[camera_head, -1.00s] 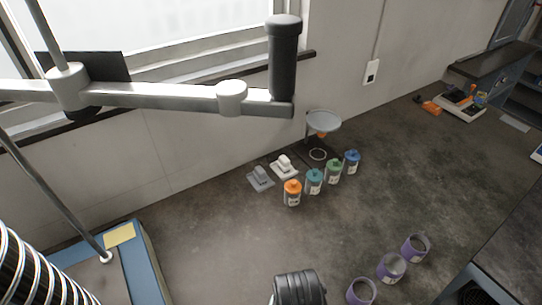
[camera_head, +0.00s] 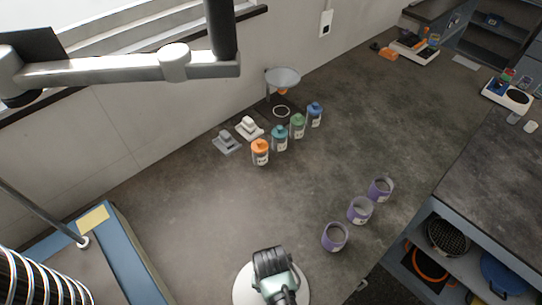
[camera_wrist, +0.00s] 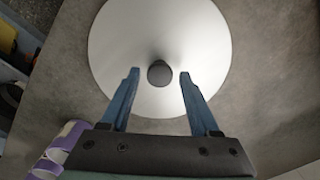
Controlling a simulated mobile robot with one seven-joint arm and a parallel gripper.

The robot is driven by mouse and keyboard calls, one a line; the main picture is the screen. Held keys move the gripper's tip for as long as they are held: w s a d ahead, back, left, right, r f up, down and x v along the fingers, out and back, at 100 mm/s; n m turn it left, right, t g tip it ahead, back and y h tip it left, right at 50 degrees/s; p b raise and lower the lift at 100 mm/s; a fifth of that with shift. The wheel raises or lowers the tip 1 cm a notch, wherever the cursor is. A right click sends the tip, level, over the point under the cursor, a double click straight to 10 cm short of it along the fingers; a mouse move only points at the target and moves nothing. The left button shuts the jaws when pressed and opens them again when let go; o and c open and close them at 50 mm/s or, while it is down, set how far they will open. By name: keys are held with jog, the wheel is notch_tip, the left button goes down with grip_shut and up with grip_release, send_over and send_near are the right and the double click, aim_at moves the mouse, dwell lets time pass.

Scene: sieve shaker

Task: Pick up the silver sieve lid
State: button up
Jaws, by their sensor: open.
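The silver sieve lid (camera_wrist: 205,40) is a round, flat, pale disc with a dark round knob (camera_wrist: 160,73) at its centre, lying on the grey worktop. In the wrist view, my gripper (camera_wrist: 158,75) is open, with its two blue fingers over the lid and one tip on each side of the knob. I cannot tell the height of the fingertips above the lid. In the head view, the lid (camera_head: 243,288) shows at the bottom, its middle hidden beneath my arm's end.
Three purple cups (camera_head: 359,210) stand to the right of the lid. Several capped bottles (camera_head: 279,139) stand in a row farther back, near a ring stand with a dish (camera_head: 283,77). An open shelf (camera_head: 455,265) is at lower right. Bare worktop lies left of the lid.

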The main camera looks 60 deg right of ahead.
jog(key=shift+f, duration=0.8)
grip_shut()
jog(key=shift+r, duration=0.1)
